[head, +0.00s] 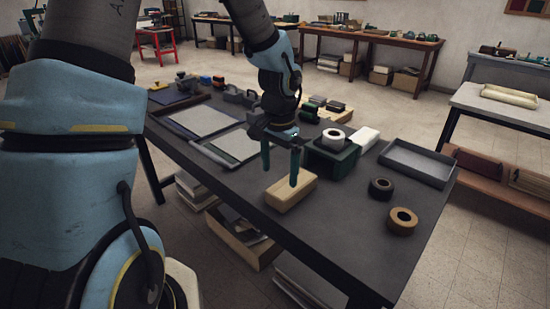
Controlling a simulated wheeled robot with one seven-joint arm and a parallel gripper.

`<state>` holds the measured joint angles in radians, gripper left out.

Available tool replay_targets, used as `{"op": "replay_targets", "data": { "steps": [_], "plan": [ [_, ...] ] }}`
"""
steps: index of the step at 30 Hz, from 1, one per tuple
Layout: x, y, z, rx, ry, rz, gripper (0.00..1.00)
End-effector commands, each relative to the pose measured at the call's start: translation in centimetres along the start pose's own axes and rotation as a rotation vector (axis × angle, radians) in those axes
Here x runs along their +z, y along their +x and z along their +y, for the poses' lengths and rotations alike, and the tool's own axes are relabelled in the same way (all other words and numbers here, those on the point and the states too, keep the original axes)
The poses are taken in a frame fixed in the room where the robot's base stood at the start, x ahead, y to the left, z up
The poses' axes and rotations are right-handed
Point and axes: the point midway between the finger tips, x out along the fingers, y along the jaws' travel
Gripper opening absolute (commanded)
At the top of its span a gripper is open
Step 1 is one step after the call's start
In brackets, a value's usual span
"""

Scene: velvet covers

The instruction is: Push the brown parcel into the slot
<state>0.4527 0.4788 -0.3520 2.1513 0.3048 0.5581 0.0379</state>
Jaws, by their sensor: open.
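A light brown, box-shaped parcel (291,195) lies flat on the dark table near its front edge. My gripper (280,176) points down over it with its two fingers apart and nothing between them. The right finger overlaps the parcel's top in the picture; the left finger is just beyond its left end. I cannot tell whether either finger touches it. A dark green box-like holder (334,160) stands just behind the parcel to the right. I cannot make out a slot opening.
A white roll (333,138) sits at the green holder. Two tape rolls, dark (381,181) and brown (391,220), lie to the right, before a grey tray (418,169). Flat panels (205,121) lie to the left.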

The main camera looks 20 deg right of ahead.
Motion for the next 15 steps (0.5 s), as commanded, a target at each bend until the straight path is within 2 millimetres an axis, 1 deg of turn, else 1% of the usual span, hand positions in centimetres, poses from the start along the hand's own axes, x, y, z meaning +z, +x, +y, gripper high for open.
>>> {"op": "replay_targets", "data": {
  "steps": [1,3,9,12,15],
  "plan": [
    [0.1,1.0,0.1,0.003,0.000,-0.006,1.00],
    [0.1,2.3,0.1,0.002,0.002,-0.006,1.00],
    [0.1,5.5,0.1,0.002,0.000,-0.004,1.00],
    [0.1,6.7,0.0,0.001,-0.001,-0.003,1.00],
    [0.0,7.4,0.0,0.000,-0.001,-0.001,1.00]
  ]
}}
